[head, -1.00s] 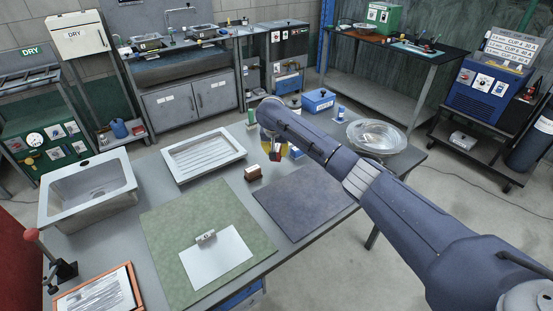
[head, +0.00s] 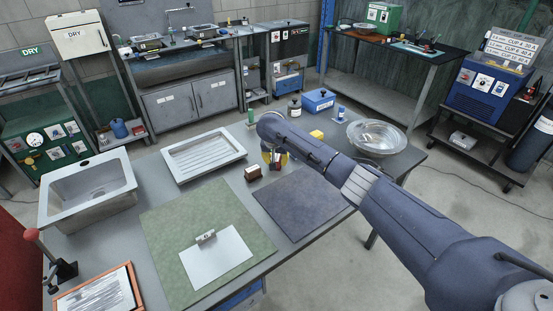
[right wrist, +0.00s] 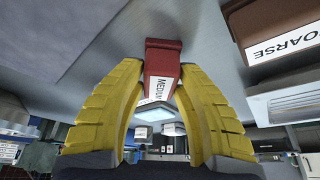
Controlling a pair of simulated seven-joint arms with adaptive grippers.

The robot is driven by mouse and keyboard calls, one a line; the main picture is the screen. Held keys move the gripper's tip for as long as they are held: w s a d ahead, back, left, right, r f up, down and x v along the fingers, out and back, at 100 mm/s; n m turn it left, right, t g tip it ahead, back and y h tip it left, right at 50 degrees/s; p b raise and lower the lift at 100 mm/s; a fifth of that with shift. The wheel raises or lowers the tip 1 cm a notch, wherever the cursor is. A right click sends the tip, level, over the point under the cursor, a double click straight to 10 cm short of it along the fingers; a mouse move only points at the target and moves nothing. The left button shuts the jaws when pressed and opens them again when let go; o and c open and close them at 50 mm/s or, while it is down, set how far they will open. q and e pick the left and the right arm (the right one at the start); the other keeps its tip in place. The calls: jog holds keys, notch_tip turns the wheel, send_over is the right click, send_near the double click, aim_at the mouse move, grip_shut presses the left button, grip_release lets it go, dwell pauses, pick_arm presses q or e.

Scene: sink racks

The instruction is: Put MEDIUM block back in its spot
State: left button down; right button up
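The MEDIUM block (right wrist: 164,56) is dark red with a white label. In the right wrist view it sits between the tips of the two yellow fingers of my right gripper (right wrist: 162,72), which close in on its sides. In the head view my right gripper (head: 276,160) is over the table, just right of a brown block (head: 253,173). The brown block's label reads COARSE in the right wrist view (right wrist: 275,30). The arm partly hides the gripper, and I cannot tell whether the red block touches the table. My left gripper is not in view.
A yellow block (head: 316,134) stands behind the arm, near a glass bowl (head: 376,137). A dark mat (head: 300,205) lies in front of the gripper. A white drain tray (head: 204,155) and a sink (head: 88,190) are to the left.

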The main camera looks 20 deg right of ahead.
jog(key=o, duration=0.3)
jog(key=shift+r, duration=0.1)
jog(key=v, duration=1.2)
jog(key=shift+r, duration=0.1)
